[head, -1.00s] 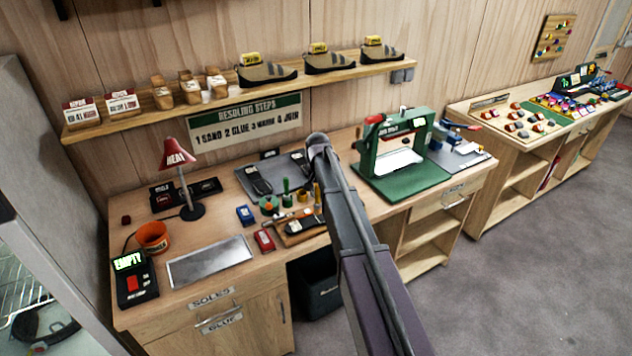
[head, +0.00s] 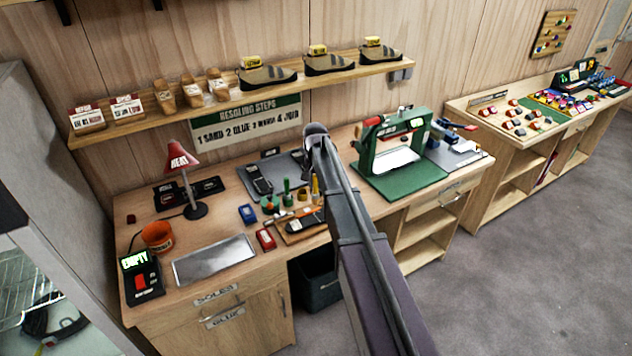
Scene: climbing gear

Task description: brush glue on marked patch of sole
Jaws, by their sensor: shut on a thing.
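Two dark shoe soles lie on a grey mat at the back middle of the workbench. The left sole (head: 262,186) shows whole; the right one is partly covered by my arm. No marked patch can be made out on either at this size. In front of the mat stand small green pots (head: 270,205) and an upright green handle (head: 286,186); whether these are glue and brush I cannot tell. My arm reaches up from the bottom edge over the bench. My gripper is hidden behind it, so what it holds does not show.
A green press (head: 400,150) stands right of my arm. Above, a shelf (head: 225,100) holds shoes. Grey floor (head: 520,260) is clear at right.

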